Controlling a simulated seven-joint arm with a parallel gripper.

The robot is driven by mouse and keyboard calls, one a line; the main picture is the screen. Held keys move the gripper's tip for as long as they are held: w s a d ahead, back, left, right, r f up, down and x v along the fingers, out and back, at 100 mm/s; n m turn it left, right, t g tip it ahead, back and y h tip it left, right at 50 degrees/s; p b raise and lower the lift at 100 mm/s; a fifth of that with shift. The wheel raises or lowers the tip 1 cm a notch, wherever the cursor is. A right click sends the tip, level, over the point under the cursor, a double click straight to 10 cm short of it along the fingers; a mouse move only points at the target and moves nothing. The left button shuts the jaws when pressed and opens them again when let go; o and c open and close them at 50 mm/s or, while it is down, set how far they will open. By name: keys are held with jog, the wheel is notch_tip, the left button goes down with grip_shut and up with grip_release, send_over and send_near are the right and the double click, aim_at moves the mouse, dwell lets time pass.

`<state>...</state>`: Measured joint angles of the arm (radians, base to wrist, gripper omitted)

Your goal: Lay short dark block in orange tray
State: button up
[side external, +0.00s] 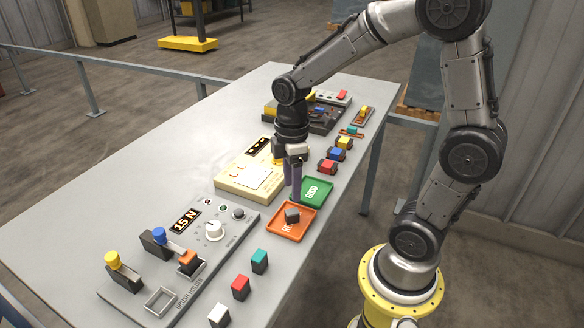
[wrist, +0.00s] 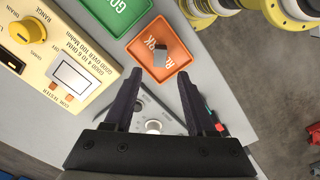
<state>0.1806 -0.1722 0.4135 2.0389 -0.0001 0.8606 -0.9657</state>
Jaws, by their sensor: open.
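The short dark block (side external: 292,214) is in the orange tray (side external: 299,232), near its middle and over its lettering. In the wrist view the block (wrist: 160,54) shows as a dark grey piece on the orange tray (wrist: 179,48), clear of both fingers. My gripper (side external: 293,194) is just above the tray and the block in the side view. In the wrist view my gripper (wrist: 161,78) has its two fingers wide apart with nothing between them. The exact height of the fingertips over the block is hard to tell.
A green tray (side external: 316,191) adjoins the orange one. A cream tester (side external: 245,182) stands to the left. A grey panel (side external: 190,245) with knobs and capped rotors is in front. Several coloured-top blocks, such as a red one (side external: 241,287), line the table's right edge.

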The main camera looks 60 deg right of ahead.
jog(key=s+a+r+m+t, duration=0.5)
jog(key=s+r+m, duration=0.4)
jog(key=s+r, duration=0.1)
jog(key=shift+s+r+t, duration=0.25)
jog(key=shift+s+t, duration=0.05)
jog(key=shift+s, duration=0.25)
